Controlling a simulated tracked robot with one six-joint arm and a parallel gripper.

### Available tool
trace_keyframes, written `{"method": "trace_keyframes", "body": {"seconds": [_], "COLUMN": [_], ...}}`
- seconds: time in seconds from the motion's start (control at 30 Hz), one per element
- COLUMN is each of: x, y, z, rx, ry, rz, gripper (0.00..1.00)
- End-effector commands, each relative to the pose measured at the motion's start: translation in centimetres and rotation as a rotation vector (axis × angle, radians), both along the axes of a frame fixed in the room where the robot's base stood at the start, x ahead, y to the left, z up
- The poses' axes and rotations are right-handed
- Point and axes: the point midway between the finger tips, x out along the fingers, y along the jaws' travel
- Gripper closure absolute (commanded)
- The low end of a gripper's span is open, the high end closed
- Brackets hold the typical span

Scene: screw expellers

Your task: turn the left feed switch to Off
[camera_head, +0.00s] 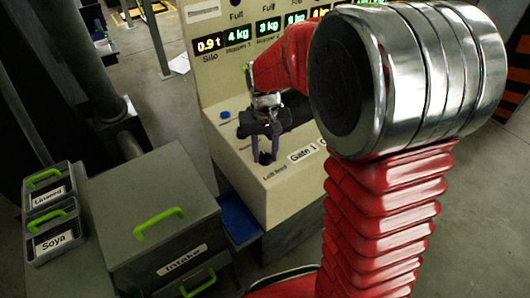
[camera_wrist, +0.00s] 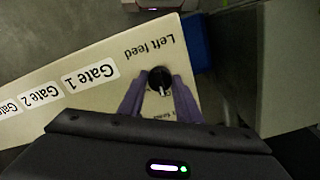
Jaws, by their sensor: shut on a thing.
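The left feed switch (camera_wrist: 159,80) is a round black knob with a pale pointer mark on the cream console top, with the printed words "Left feed" beside it. It also shows in the head view (camera_head: 265,158), at the console's front left corner. My gripper (camera_wrist: 158,92) has its two purple fingers on either side of the knob, shut on it. In the head view my gripper (camera_head: 264,157) points down at the console from above. The small lettering around the knob is partly hidden by the fingers, and the setting it points to cannot be read.
The console (camera_head: 284,195) carries "Gate" labels and a blue button (camera_head: 225,115), with lit readouts above. A grey Intake box (camera_head: 152,215) with green handles stands left of it. Linseed (camera_head: 48,188) and Soya (camera_head: 55,240) bins stand at far left.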

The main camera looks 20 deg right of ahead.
Motion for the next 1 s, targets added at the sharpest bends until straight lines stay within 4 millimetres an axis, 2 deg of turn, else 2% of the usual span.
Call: {"method": "trace_keyframes", "body": {"seconds": [0.23,0.67,0.7,0.93,1.0], "x": [0.1,0.11,0.11,0.06,0.05], "y": [0.01,0.01,0.01,0.01,0.0], "z": [0.09,0.1,0.1,0.05,0.04], "rx": [0.001,-0.001,-0.001,0.0,0.0], "ry": [-0.003,-0.004,-0.004,-0.002,-0.002], "rz": [0.083,0.098,0.098,0.097,0.097], "gripper": [0.92,0.92,0.69,0.52,0.51]}}
